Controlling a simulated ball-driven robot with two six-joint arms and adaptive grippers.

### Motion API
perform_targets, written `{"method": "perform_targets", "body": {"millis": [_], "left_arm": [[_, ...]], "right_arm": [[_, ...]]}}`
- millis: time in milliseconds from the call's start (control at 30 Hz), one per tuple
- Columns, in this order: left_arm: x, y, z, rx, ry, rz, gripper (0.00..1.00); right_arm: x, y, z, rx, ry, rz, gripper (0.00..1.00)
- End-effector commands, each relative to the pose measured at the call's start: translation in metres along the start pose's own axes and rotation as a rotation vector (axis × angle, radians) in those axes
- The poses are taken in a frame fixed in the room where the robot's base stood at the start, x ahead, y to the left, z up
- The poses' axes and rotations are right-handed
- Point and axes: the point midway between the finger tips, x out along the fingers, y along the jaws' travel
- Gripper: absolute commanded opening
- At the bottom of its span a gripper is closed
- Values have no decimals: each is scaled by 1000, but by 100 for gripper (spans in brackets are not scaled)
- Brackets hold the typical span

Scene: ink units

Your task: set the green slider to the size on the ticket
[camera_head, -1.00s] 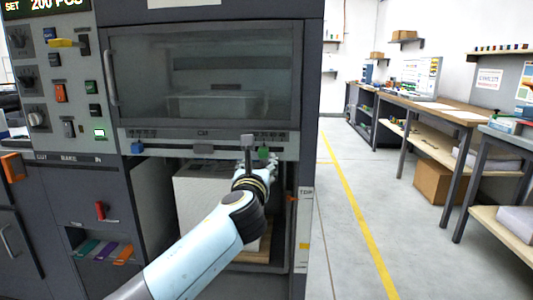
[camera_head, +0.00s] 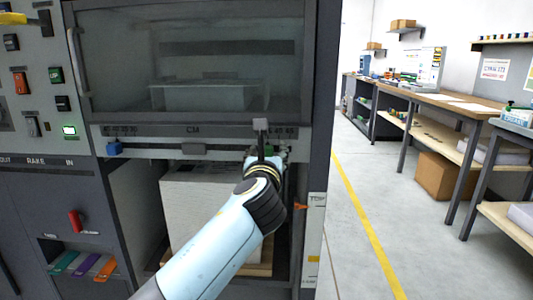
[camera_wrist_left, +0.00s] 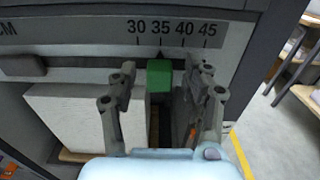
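The green slider (camera_wrist_left: 159,75) sits on a rail under a printed scale in the left wrist view. Its top is by the 35 mark, with 30 to its left and 40 and 45 to its right. My left gripper (camera_wrist_left: 162,88) is open, one finger on each side of the slider, with gaps showing. In the head view my left gripper (camera_head: 264,158) is at the rail's right end and mostly hides the slider. I cannot make out a ticket with a readable size. My right gripper is not in view.
A white paper stack (camera_head: 205,215) stands in the bay below the rail. A glass-fronted chamber (camera_head: 190,60) is above. A grey block (camera_wrist_left: 22,66) is on the rail's left. Switches (camera_head: 20,82) are at left; benches (camera_head: 440,105) and open floor lie right.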

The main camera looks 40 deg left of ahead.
Motion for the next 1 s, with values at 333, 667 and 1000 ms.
{"method": "perform_targets", "body": {"millis": [333, 667, 1000], "left_arm": [[0, 0, 0, 0, 0, 0, 3], [0, -1, 0, -1, 1, 0, 0], [0, -25, 0, 0, 0, 0, 0]], "right_arm": [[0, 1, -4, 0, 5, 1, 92], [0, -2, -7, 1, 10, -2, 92], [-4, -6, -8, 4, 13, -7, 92]]}}
